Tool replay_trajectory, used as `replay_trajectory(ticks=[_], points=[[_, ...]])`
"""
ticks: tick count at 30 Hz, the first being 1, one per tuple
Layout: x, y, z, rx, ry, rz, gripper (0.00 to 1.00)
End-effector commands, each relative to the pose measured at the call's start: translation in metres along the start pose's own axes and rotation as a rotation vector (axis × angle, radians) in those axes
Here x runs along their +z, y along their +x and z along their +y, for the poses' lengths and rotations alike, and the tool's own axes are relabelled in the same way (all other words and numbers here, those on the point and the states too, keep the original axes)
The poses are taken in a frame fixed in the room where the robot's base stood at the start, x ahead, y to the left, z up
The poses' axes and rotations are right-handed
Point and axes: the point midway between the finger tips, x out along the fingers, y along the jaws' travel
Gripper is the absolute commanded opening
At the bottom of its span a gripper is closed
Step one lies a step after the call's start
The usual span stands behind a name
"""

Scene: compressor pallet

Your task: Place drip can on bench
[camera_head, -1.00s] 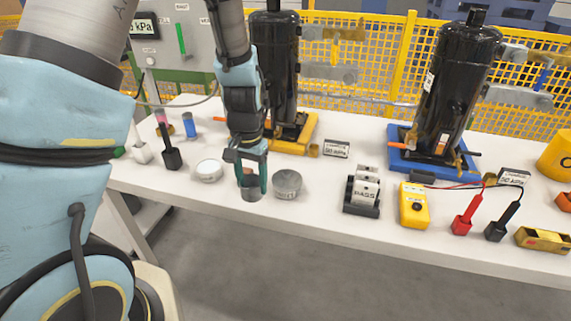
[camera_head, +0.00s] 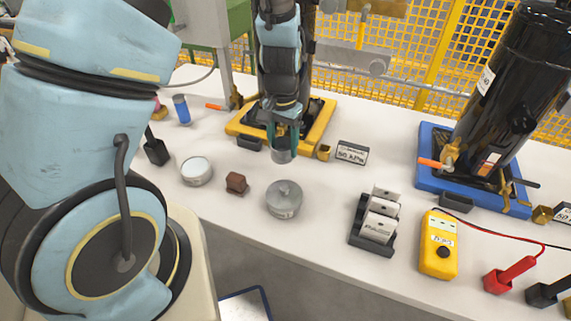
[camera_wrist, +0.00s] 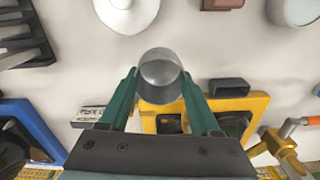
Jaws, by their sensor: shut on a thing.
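The drip can appears to be the small grey cylinder (camera_head: 281,154) between my fingers. My gripper (camera_head: 282,140) is shut on it; the wrist view shows the can (camera_wrist: 160,75) between both green fingertips (camera_wrist: 158,88). In the head view it appears just in front of the yellow compressor base (camera_head: 250,130), above the white bench (camera_head: 325,210). I cannot tell whether the can's bottom touches the bench. A grey lidded tin (camera_head: 284,199) stands on the bench nearer the front edge.
A white-topped tin (camera_head: 196,171) and a brown block (camera_head: 236,183) stand left of the lidded tin. A label block (camera_head: 352,153), a rack of tags (camera_head: 377,222) and a yellow meter (camera_head: 439,245) are to the right. Bare bench lies around the lidded tin.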

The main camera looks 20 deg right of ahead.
Motion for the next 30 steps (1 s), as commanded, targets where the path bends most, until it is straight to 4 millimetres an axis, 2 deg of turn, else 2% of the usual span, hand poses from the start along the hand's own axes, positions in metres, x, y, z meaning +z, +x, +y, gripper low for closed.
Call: replay_trajectory(ticks=[4,11,18,30], points=[[0.001,0.024,0.0,0.0,0.0,-0.004,0.01],[0.0,0.042,0.0,0.0,-0.002,-0.002,0.01],[0.0,0.072,0.0,0.0,-0.003,-0.001,0.01],[0.0,0.079,0.0,0.0,-0.001,0.001,0.01]])
